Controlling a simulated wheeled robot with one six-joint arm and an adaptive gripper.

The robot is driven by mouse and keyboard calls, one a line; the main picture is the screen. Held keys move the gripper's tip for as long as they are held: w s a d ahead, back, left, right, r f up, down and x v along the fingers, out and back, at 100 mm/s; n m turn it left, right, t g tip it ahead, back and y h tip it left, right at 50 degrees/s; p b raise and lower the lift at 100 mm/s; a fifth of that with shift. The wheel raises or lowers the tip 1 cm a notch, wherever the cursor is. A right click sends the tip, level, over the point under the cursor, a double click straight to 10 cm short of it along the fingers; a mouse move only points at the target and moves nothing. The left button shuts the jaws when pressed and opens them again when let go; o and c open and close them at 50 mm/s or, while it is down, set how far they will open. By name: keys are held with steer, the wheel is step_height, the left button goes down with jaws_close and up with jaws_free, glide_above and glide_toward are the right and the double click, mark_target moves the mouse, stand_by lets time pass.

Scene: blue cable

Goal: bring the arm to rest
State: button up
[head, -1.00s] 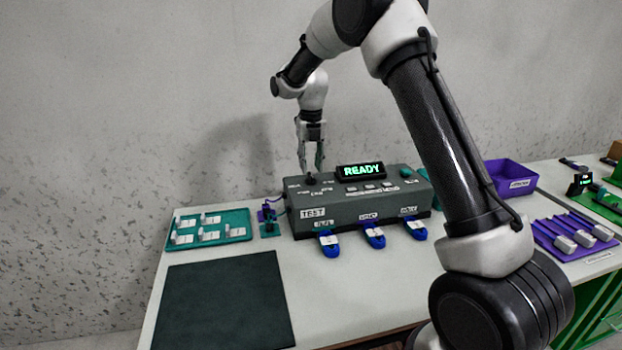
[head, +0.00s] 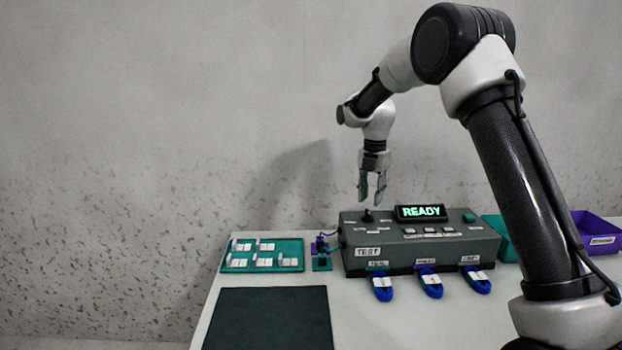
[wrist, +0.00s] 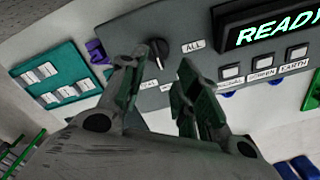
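My gripper (head: 373,202) hangs fingers-down above the left part of the grey test box (head: 420,258). Its fingers are apart with nothing between them; in the wrist view my gripper (wrist: 155,85) also shows a gap. A black knob (head: 365,216) stands on the box top just below the fingertips, and it shows beyond them in the wrist view (wrist: 158,50). The box display (head: 420,212) reads READY in green. Three blue cable ends (head: 382,289) sit along the box's front, under small labels.
A teal tray (head: 290,243) with several white labelled pieces lies left of the box. A small teal stand with a purple part (head: 321,250) is between them. A dark mat (head: 268,318) lies front left. A purple bin (head: 595,232) and teal bin (head: 499,236) stand right.

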steer(key=s+f+m, duration=0.1)
steer(key=s+m, duration=0.1)
steer(key=m, duration=0.1)
steer(key=shift+d+f, duration=0.25)
steer(key=shift+f, duration=0.1)
steer(key=s+m, duration=0.1)
steer(key=m, duration=0.1)
steer(key=s+d+m, duration=0.1)
steer(key=s+m, duration=0.2)
steer(key=m, duration=0.1)
steer(key=shift+s+d+r+g, duration=0.2)
steer(key=shift+s+r+g, duration=0.05)
steer(key=shift+r+g, duration=0.15)
steer(key=s+d+r+m+t, duration=0.1)
steer(key=s+d+r+m, duration=0.3)
steer(key=s, duration=0.7)
steer(key=s+d+r+m+t, duration=0.2)
steer(key=s+d+r+m, duration=0.2)
steer(key=s+m, duration=0.5)
steer(key=s+d+r+m+t, duration=0.2)
steer(key=s+d+r+m, duration=0.2)
steer(key=s, duration=1.1)
step_height(320, 180, up, 2)
steer(key=m, duration=0.3)
steer(key=shift+d, duration=0.4)
steer(key=shift+w, duration=0.1)
jaws_close()
